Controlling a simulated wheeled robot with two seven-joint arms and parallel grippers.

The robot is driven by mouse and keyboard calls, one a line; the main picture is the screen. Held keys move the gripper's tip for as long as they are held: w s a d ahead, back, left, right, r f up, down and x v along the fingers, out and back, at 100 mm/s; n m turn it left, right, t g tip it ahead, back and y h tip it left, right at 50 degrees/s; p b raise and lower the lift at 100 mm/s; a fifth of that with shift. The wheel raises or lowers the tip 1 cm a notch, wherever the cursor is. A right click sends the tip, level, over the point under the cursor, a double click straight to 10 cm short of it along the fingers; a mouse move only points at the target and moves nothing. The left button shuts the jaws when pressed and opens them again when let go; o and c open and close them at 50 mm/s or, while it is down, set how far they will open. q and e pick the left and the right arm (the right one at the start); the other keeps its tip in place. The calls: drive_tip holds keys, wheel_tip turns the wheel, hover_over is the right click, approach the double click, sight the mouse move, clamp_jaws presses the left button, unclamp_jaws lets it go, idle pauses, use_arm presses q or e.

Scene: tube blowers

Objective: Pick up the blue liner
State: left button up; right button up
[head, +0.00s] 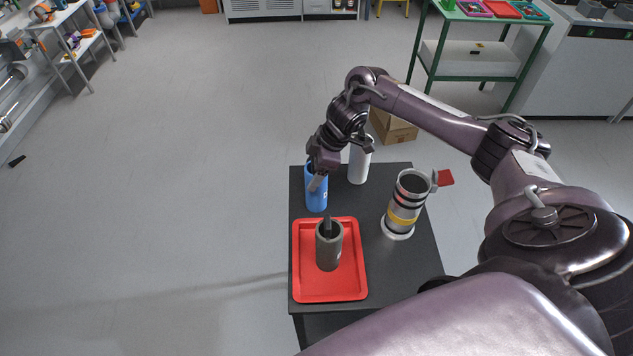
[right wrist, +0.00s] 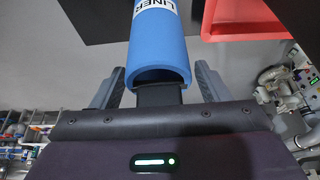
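The blue liner (head: 316,195), a hollow blue tube, stands upright at the left back of the dark table. In the right wrist view the blue liner (right wrist: 158,50) shows its open end and a white label reading "LINER". My right gripper (head: 317,178) is at the top of the liner, and a grey finger overlaps it in the head view. In the right wrist view my right gripper (right wrist: 160,80) is open, one finger on each side of the liner with a visible gap. My left gripper is not in view.
A red tray (head: 307,285) holds a grey tube (head: 328,255) with a dark piece in its top. A white cylinder (head: 359,165) stands right of the liner. A metallic canister with a yellow band (head: 404,210) stands at the right of the dark table (head: 415,265).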

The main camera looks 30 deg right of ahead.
drive_tip(key=c, duration=1)
drive_tip(key=shift+c, duration=0.3)
drive_tip(key=shift+w+r, duration=0.1)
